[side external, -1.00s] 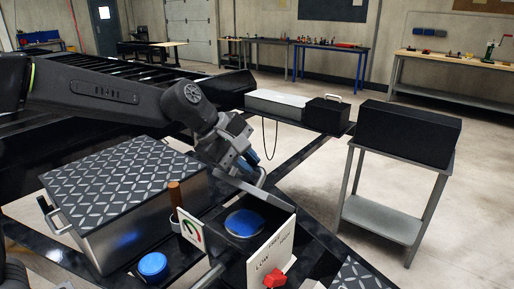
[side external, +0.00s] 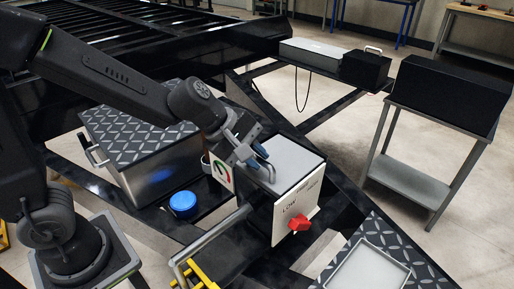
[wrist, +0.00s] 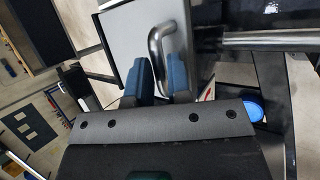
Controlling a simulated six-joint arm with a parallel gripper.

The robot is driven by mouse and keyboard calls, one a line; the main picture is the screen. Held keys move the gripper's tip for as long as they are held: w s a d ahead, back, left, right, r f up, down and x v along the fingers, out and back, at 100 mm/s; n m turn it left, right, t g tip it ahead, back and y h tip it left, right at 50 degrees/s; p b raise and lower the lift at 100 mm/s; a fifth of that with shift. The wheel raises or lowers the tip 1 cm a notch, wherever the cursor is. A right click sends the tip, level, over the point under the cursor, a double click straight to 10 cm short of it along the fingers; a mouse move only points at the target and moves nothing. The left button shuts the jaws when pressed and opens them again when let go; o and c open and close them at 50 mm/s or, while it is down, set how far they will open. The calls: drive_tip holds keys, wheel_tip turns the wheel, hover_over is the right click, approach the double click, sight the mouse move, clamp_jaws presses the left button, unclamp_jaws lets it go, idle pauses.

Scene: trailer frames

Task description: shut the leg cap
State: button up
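The leg box has a flat grey lid (side external: 291,166) lying over its top, level with the rim as far as I can see. A bent metal handle (side external: 266,172) stands on the lid; the handle also shows in the wrist view (wrist: 158,42). My gripper (side external: 257,159) is at the lid's left part, by the handle. In the wrist view its two blue fingers (wrist: 160,72) are apart, with the handle's near end in or just beyond the gap. I cannot tell whether they touch it. The box's inside is hidden.
The box's white front panel (side external: 296,212) carries a red knob (side external: 299,224), and a gauge (side external: 222,173) is on its left side. A blue round cap (side external: 183,203) sits to the left. A toolbox with a patterned lid (side external: 130,132) stands behind it. Black frame beams surround the area.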

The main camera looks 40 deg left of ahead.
drive_tip(key=o, duration=0.4)
drive_tip(key=shift+r, duration=0.1)
drive_tip(key=v, duration=1.3)
drive_tip(key=shift+s+a+r, duration=0.2)
drive_tip(key=shift+r, duration=0.05)
drive_tip(key=s+a+f+m+y, duration=0.1)
drive_tip(key=s+m, duration=0.2)
drive_tip(key=m, duration=0.2)
drive_tip(key=s+a+f+m+y, duration=0.2)
drive_tip(key=s+m, duration=0.1)
drive_tip(key=m, duration=0.2)
drive_tip(key=s+a+f+m+y, duration=0.1)
drive_tip(key=s+m, duration=0.2)
drive_tip(key=m, duration=0.3)
drive_tip(key=shift+a+f+y, duration=0.25)
drive_tip(key=shift+f+y, duration=0.1)
drive_tip(key=shift+y, duration=0.05)
